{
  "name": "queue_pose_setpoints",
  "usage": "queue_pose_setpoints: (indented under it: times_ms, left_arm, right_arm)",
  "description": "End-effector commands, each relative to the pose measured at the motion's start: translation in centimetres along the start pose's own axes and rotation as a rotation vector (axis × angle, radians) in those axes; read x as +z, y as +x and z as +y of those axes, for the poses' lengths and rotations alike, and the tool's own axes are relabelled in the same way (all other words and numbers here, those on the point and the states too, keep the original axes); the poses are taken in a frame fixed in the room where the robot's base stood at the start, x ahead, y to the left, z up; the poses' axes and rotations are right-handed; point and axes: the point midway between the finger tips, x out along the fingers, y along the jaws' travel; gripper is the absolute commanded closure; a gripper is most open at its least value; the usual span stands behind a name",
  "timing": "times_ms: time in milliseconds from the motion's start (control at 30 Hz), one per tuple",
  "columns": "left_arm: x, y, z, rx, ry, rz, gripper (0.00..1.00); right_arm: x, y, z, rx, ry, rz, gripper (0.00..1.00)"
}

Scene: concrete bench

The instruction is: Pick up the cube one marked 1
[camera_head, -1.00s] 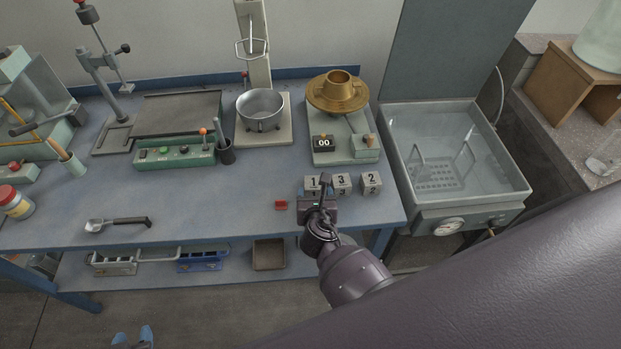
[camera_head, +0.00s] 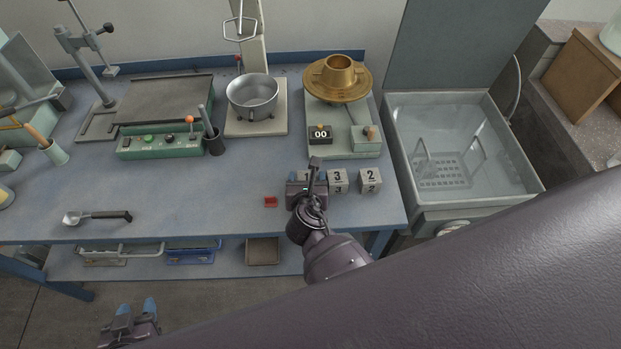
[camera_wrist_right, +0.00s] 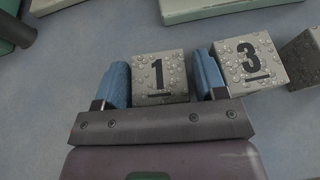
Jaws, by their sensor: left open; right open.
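Cube one (camera_wrist_right: 161,76), grey and speckled with a black underlined 1, sits on the blue bench between the two blue fingers of my right gripper (camera_wrist_right: 160,84) in the right wrist view. The fingers stand on either side of it, open; whether they touch it I cannot tell. In the head view my right gripper (camera_head: 308,186) hides most of that cube. The cube marked 3 (camera_head: 337,180) stands just right of it, and the cube marked 2 (camera_head: 371,180) further right. My left gripper (camera_head: 136,308) is open and empty, low at the left, off the bench's front.
A small red block (camera_head: 271,202) lies left of the right gripper. A scoop (camera_head: 98,216) lies at the left front. Behind stand a green control box (camera_head: 160,145), a metal pot (camera_head: 254,92) and a brass-topped device (camera_head: 338,80). A water bath (camera_head: 455,140) is at the right.

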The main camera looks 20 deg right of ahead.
Motion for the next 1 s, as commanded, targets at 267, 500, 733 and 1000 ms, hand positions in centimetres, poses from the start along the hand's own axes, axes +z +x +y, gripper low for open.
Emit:
queue_pose_setpoints:
  times_ms: [267, 500, 733, 1000]
  left_arm:
    - [-0.5, 0.34, 0.07, 0.002, 0.001, 0.013, 0.57]
    - [-0.47, 0.28, 0.03, 0.001, 0.002, 0.013, 0.57]
    - [-0.06, 0.06, -0.02, 0.0, 0.001, 0.006, 0.57]
    - [0.12, -0.17, -0.08, -0.001, 0.001, -0.002, 0.57]
  right_arm:
    - [-0.19, -0.08, 0.23, 0.0, 0.0, 0.001, 0.35]
    - [-0.17, -0.07, 0.22, 0.0, 0.0, 0.001, 0.55]
    - [-0.11, -0.06, 0.23, 0.0, 0.0, -0.001, 0.8]
    - [0.47, -0.27, 0.21, 0.0, 0.0, -0.002, 0.8]
